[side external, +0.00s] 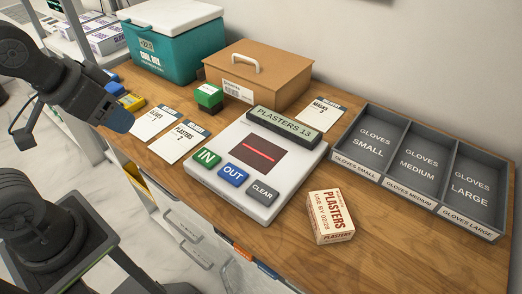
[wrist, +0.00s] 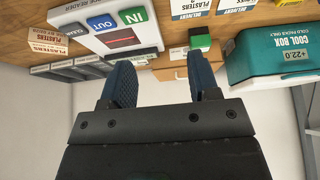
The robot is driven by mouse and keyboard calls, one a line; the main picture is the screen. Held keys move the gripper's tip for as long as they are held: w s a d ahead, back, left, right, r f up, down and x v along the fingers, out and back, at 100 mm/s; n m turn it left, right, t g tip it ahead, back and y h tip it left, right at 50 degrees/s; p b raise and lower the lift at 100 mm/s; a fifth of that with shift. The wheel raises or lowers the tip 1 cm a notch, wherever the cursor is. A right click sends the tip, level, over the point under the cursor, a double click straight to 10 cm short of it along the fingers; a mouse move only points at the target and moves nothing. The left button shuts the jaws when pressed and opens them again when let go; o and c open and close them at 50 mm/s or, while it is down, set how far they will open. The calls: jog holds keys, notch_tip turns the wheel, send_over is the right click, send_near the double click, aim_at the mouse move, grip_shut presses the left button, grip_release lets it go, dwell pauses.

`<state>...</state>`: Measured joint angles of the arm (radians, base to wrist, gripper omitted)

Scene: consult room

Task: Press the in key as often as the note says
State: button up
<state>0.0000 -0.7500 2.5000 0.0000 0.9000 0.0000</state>
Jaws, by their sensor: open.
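The reader (side external: 225,187) is a white unit on the wooden desk with a dark window, a red line in it, and a display (side external: 284,124) reading "PLASTERS 13". Its green IN key (side external: 206,157) is at the front left, beside the blue OUT key (side external: 232,174) and grey CLEAR key (side external: 261,191). The IN key also shows in the wrist view (wrist: 133,15). A note (side external: 180,142) left of the reader reads "PLASTERS 2". My gripper (wrist: 162,82) is open and empty, its fingers apart. In the side view it is left of the notes, away from the keys.
A plasters box (side external: 331,217) stands right of the reader. Other notes (side external: 154,122) (side external: 320,112) lie on the desk. A green block (side external: 208,97), a brown case (side external: 254,80), a teal cool box (side external: 175,50) and a grey glove tray (side external: 415,165) stand around the reader.

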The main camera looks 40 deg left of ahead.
grip_shut()
dwell(0.3)
dwell(0.8)
